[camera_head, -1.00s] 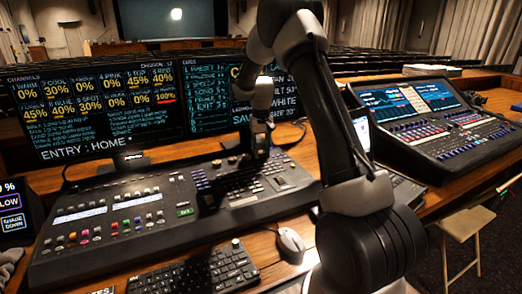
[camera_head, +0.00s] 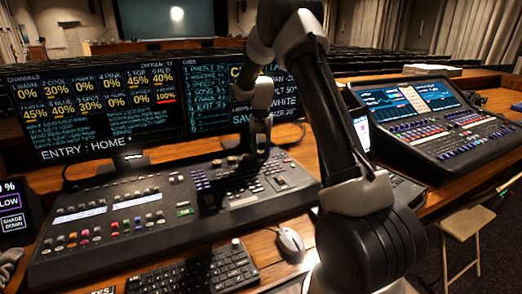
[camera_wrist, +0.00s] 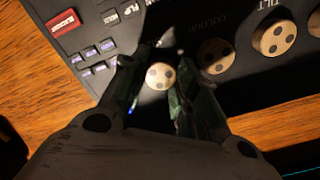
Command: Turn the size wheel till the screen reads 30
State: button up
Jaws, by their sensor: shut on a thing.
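In the wrist view, my gripper (camera_wrist: 156,92) has its two fingers on either side of a pale round wheel with dark dots (camera_wrist: 159,75), shut on it. No label for this wheel is readable, so I cannot tell by name that it is the size wheel. In the head view my gripper (camera_head: 263,152) reaches down to the back right of the lighting console (camera_head: 130,222); the wheel is hidden there. The screen (camera_head: 95,112) shows channel percentages and "ENTRY : HOME". The cue screen (camera_head: 209,98) is partly covered by my arm. I cannot read a size value.
Similar wheels stand in a row beside the held one: a near one (camera_wrist: 214,55), and another (camera_wrist: 273,38) by the label "TILT". A keyboard (camera_head: 205,275) and mouse (camera_head: 290,243) lie in front of the console. A second mixing desk (camera_head: 440,125) stands right.

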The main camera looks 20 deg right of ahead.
aim_at(261, 151)
jog(key=shift+m, duration=1.2)
jog(key=o, duration=0.8)
jog(key=shift+c, duration=0.2)
notch_tip(261, 151, up, 12)
